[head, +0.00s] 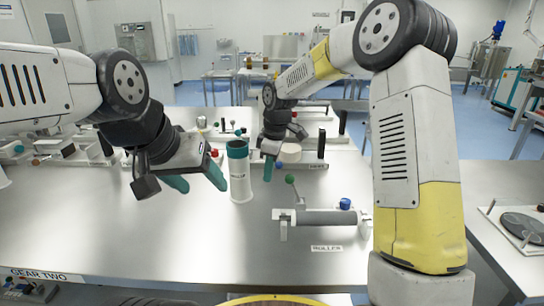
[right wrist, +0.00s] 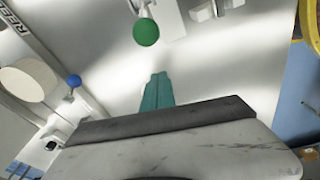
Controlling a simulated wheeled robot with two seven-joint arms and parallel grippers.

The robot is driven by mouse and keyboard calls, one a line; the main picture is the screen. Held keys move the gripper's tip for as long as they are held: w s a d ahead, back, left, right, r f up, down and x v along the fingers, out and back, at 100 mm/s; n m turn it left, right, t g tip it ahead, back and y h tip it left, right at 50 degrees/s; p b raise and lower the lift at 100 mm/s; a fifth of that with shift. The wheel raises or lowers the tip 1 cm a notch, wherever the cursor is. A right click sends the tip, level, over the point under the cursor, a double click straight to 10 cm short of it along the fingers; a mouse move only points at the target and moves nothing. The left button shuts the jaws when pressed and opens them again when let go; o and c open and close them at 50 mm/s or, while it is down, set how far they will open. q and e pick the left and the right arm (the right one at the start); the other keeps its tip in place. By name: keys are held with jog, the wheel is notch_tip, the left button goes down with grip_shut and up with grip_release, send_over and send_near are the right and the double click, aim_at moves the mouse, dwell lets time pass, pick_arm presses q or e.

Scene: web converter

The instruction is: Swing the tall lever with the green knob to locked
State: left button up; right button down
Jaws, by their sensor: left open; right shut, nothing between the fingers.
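The tall lever's green knob (head: 290,179) stands on a thin stem at the left end of the roller fixture, leaning slightly left in the head view. In the right wrist view the green knob (right wrist: 145,31) is straight beyond my fingertips, with a visible gap. My right gripper (head: 268,178) is shut and empty, pointing down just left of and behind the knob; its teal fingers (right wrist: 158,78) are together. My left gripper (head: 197,184) is open and empty over the table, left of the white cylinder.
The roller fixture (head: 330,218) has a grey roller and a blue knob (head: 345,203). A white cylinder (head: 240,180) with a dark green top stands between my grippers. Behind are fixtures with a white roll (head: 290,153) and black posts. The table's front left is clear.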

jog(key=d, duration=0.3)
jog(key=shift+s+d+r, duration=0.15)
jog(key=shift+s+d, duration=0.25)
jog(key=shift+d+r+y, duration=0.25)
jog(key=shift+d+y, duration=0.2)
jog(key=shift+d, duration=0.05)
jog(key=shift+d+r+y, duration=0.2)
jog(key=shift+d+y, duration=0.25)
jog(key=shift+d, duration=0.05)
jog(key=d+y, duration=0.6)
jog(key=d, duration=0.2)
jog(key=shift+d, duration=0.15)
